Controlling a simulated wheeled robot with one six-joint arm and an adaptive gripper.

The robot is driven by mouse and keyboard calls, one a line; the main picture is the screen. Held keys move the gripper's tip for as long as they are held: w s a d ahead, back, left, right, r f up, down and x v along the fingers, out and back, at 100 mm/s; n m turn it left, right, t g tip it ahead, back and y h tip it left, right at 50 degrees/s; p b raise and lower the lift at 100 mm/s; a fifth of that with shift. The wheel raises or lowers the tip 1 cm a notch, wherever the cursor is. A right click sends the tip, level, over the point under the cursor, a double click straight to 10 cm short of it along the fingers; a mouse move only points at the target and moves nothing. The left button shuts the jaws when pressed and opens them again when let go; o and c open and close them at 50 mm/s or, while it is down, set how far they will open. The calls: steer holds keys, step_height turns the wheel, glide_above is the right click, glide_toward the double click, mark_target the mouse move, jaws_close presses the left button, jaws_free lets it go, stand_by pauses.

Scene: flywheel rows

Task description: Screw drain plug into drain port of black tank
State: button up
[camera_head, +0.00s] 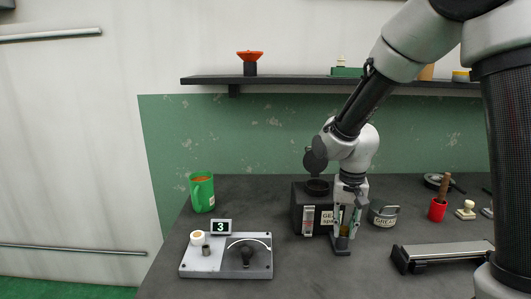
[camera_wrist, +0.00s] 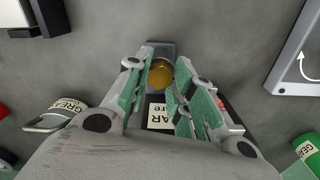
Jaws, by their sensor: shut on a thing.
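The black tank (camera_head: 302,196) stands on the dark bench with its round lid tilted up and a white label on its front. In the wrist view the label (camera_wrist: 159,116) shows between my fingers. My gripper (camera_head: 345,228) points down at the tank's front right. In the wrist view my gripper (camera_wrist: 160,73) has its green-padded fingers on both sides of a round brass drain plug (camera_wrist: 161,74) and is shut on it. The plug is at a small dark block (camera_wrist: 158,49) low by the tank. The drain port is hidden, so I cannot tell how far in the plug sits.
A grey tin (camera_head: 383,215) stands close to the right of my gripper. A plate with a dark knob (camera_head: 226,268) and a display reading 3 lies left. A red pot (camera_head: 437,209) and a long metal tray (camera_head: 450,254) are right.

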steer(key=shift+m, duration=0.3)
steer(key=m, duration=0.4)
steer(key=shift+m, duration=0.4)
steer(key=m, duration=0.5)
steer(key=shift+m, duration=0.6)
steer(key=o, duration=0.6)
steer(key=shift+o, duration=0.2)
